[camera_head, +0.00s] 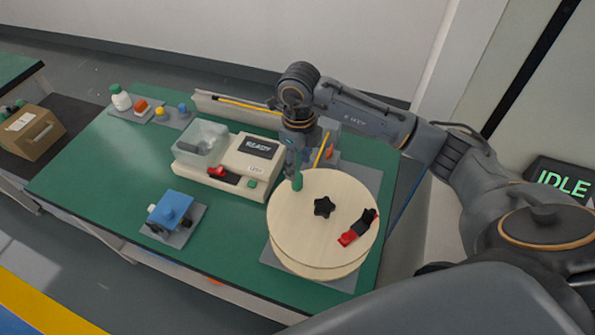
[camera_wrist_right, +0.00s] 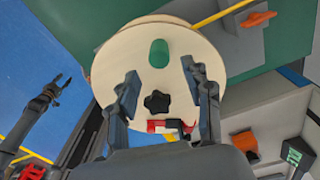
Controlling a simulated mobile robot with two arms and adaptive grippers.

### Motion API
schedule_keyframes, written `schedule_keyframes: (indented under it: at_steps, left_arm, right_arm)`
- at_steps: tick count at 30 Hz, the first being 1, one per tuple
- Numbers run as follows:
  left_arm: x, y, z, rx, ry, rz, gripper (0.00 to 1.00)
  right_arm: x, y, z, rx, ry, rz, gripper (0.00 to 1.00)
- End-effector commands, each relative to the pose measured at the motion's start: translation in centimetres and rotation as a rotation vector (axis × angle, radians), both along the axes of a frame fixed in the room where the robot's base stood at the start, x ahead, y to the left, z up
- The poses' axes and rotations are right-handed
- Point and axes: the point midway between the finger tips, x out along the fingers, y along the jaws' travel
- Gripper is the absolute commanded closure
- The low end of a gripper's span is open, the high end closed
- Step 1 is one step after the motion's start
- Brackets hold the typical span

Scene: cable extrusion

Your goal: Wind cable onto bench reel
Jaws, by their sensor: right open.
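The bench reel (camera_head: 310,240) is a pale wooden disc with a black star knob (camera_head: 323,207) in its middle. A green upright crank handle (camera_head: 297,182) stands near its far edge. A red and black clamp (camera_head: 350,237) sits near the right edge. My right gripper (camera_head: 291,172) points down beside the handle. In the right wrist view its fingers (camera_wrist_right: 160,75) are open and apart, with the green handle (camera_wrist_right: 159,53) beyond the gap. Yellow cable (camera_head: 240,104) runs behind the right arm. My left gripper (camera_wrist_right: 55,90) shows small in the right wrist view; its jaw state is unclear.
A cream machine (camera_head: 222,179) with a "READY" screen (camera_head: 262,148) stands left of the reel. A blue block device (camera_head: 172,209) is on a grey plate at front left. Small bottles and buttons (camera_head: 142,106) are at back left. Green bench top (camera_head: 100,170) is clear between them.

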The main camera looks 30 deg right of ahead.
Motion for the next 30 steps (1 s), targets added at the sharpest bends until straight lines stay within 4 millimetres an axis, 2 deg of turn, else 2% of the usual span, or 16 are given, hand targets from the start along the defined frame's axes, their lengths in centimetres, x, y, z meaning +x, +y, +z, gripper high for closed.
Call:
schedule_keyframes:
  at_steps: [4,8,13,18,21,23,28,29,30]
  left_arm:
    - [3.6,-0.3,1.2,-0.006,-0.054,0.000,0.60]
    - [5.1,-0.3,1.7,-0.008,-0.076,0.000,0.60]
    - [4.1,-0.2,1.8,-0.005,-0.060,0.000,0.60]
    - [2.1,-0.1,1.6,-0.003,-0.032,0.001,0.60]
    - [1.8,-0.1,1.6,-0.002,-0.026,0.001,0.60]
    - [1.9,-0.1,1.6,-0.002,-0.027,0.001,0.60]
    - [2.3,-0.1,1.6,-0.002,-0.033,0.002,0.60]
    - [2.4,-0.1,1.6,-0.003,-0.035,0.002,0.60]
    - [2.7,-0.1,1.6,-0.003,-0.038,0.002,0.60]
  right_arm:
    - [-0.2,0.1,-2.7,0.001,0.005,0.000,0.50]
    - [-0.1,0.1,-4.4,0.001,0.002,-0.001,0.50]
    - [0.0,0.1,-5.5,0.001,0.000,0.001,0.50]
    - [0.0,0.1,-5.7,0.001,-0.001,0.001,0.50]
    - [0.0,0.1,-5.7,0.001,-0.001,0.001,0.50]
    - [0.0,0.1,-5.7,0.001,-0.001,0.001,0.60]
    - [0.0,0.1,-5.7,0.001,-0.001,0.001,0.95]
    - [0.0,0.1,-5.7,0.001,-0.001,0.001,1.00]
    - [0.0,0.1,-5.7,0.001,-0.001,0.001,1.00]
